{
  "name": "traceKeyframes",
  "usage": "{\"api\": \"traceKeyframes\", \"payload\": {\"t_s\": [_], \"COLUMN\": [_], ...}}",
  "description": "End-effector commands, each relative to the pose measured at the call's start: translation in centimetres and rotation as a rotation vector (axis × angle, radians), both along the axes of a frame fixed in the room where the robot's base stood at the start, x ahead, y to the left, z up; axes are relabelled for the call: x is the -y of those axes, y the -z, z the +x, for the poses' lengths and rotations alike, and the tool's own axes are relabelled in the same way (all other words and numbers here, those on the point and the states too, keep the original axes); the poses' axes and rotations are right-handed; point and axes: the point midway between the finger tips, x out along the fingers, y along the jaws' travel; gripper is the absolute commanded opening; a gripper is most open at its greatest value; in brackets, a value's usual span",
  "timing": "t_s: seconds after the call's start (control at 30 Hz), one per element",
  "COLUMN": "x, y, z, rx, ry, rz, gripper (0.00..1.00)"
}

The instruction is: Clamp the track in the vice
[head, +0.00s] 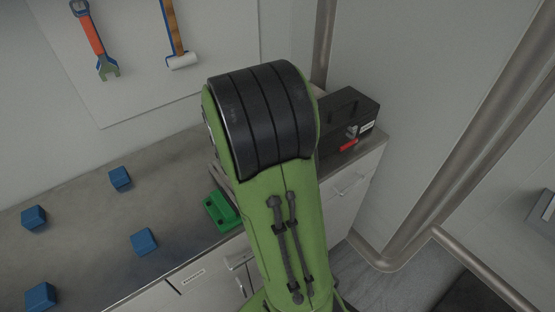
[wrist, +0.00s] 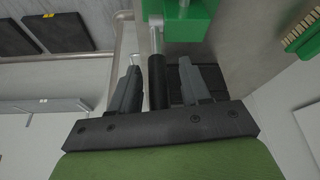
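A green vice (head: 221,211) sits on the bench in the head view, partly hidden behind my arm. It also shows at the top of the wrist view (wrist: 190,22), with a metal rod (wrist: 155,38) and a black handle (wrist: 157,82) coming from it. My gripper (wrist: 159,66) is open. Its two grey fingers stand on either side of the black handle, with a visible gap on each side. My arm hides the gripper in the head view. I cannot pick out the track with certainty in either view.
Several blue cubes (head: 144,242) are spread over the bench (head: 80,235) at the left. A black toolbox (head: 348,118) with a red part stands at the bench's right end. A wrench (head: 92,38) and a hammer (head: 174,38) hang on the wall board. A green, bristled object (wrist: 303,34) is at the wrist view's right edge.

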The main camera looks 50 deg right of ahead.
Motion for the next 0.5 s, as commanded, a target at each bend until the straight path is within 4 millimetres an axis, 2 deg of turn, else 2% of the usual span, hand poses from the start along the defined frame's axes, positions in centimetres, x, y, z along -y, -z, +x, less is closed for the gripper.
{"api": "traceKeyframes", "payload": {"t_s": [0.3, 0.37, 0.5], "x": [0.1, -0.1, -1.4], "y": [-0.3, -1.0, -4.2], "z": [-0.1, 0.0, 0.1], "rx": [0.002, 0.004, 0.007], "ry": [0.006, 0.004, 0.002], "rz": [-0.004, -0.005, -0.005], "gripper": [0.48, 0.48, 0.48]}}
